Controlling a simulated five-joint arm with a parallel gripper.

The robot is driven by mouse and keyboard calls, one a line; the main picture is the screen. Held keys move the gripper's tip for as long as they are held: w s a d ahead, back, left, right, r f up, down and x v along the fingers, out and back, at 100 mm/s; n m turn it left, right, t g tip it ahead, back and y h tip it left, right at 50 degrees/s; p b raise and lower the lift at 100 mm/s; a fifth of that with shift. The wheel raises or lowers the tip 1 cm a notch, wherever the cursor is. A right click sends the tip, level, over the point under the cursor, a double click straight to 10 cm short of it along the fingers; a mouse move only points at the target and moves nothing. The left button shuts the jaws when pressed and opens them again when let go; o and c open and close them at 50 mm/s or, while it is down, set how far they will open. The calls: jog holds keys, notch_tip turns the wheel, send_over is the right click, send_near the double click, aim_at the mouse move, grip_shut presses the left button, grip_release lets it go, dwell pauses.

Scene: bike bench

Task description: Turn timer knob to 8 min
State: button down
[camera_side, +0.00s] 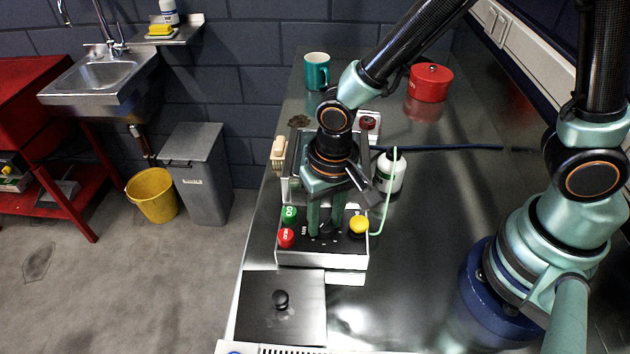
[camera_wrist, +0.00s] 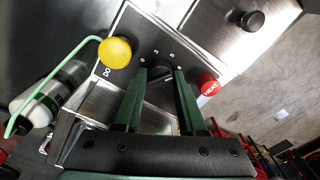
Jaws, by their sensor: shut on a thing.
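The timer knob (camera_wrist: 160,73) is a small dark knob on the front of a steel control box (camera_side: 322,258). My gripper (camera_wrist: 160,80) has its two green fingers closed on either side of the knob. In the side view my gripper (camera_side: 326,230) points straight down onto the panel, and its fingers hide most of the knob. Small white dial marks (camera_wrist: 157,52) show around the knob in the wrist view. They are tiny, and I cannot tell which mark the knob points to.
On the panel, a yellow button (camera_side: 359,225) sits right of the knob; green (camera_side: 289,214) and red (camera_side: 286,238) buttons sit left. A white bottle (camera_side: 391,173) and green tube (camera_side: 388,205) stand close right. A dark plate with a knob (camera_side: 281,300) lies in front.

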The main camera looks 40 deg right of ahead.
aim_at(330, 227)
jog(key=shift+s+d+m, duration=0.15)
jog(key=shift+d+m, duration=0.05)
jog(key=shift+m, duration=1)
jog(key=shift+f, duration=0.1)
jog(key=c, duration=0.5)
grip_release()
jog(key=shift+a, duration=0.1)
jog(key=shift+r, duration=0.7)
jog(key=r, duration=1)
jog(key=shift+s+d+r, duration=0.2)
jog(key=shift+s+r, duration=0.05)
jog(key=shift+r, duration=0.15)
